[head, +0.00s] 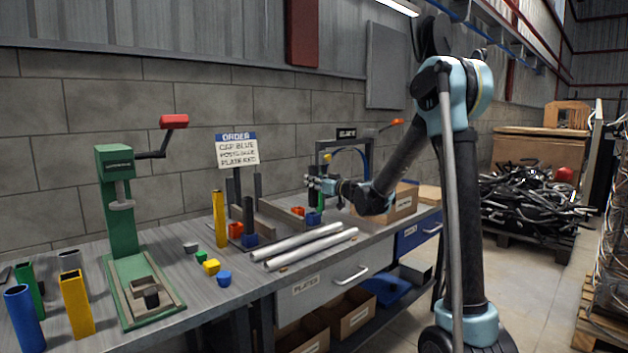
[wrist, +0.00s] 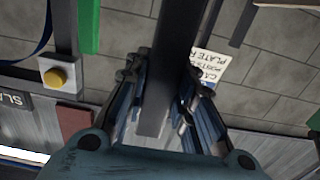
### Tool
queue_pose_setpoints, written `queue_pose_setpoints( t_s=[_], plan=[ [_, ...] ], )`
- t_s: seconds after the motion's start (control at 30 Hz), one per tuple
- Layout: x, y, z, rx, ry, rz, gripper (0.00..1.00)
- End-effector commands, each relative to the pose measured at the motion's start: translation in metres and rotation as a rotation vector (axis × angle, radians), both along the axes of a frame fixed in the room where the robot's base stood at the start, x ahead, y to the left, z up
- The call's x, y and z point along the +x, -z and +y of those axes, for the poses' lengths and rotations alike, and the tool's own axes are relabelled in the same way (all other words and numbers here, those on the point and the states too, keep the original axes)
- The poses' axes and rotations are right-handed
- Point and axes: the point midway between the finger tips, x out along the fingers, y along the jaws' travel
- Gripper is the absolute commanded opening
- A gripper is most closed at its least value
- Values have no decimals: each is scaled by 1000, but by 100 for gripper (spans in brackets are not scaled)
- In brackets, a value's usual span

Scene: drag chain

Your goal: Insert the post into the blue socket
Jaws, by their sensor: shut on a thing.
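My gripper (head: 314,184) is shut on a dark grey post (wrist: 162,60), which stands between its fingers in the wrist view. In the head view the held post (head: 313,174) looks upright. A blue socket (head: 313,218) sits on the bench below my gripper. Whether the post's lower end touches it or is inside it cannot be told at this size. A second blue socket (head: 250,240) is further left, with a dark post (head: 248,212) upright at it. A green post (head: 321,200) is close beside my gripper and also shows in the wrist view (wrist: 88,25).
Red blocks (head: 298,211) sit beside the sockets. Two silver bars (head: 310,245) lie in front. A dark frame with a yellow button (wrist: 56,77) stands close by. A yellow post (head: 219,218), several small caps (head: 211,267) and a green press (head: 118,200) are left.

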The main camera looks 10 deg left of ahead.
Motion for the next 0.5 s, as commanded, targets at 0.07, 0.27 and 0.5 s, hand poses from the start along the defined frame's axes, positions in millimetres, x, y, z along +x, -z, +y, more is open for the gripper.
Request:
queue_pose_setpoints(
  t_s=[0.07,0.27,0.5],
  plan=[
    [0,6,0,0,0,0,0],
    [0,15,0,0,0,0,0],
    [0,19,0,0,0,0,0]
  ],
)
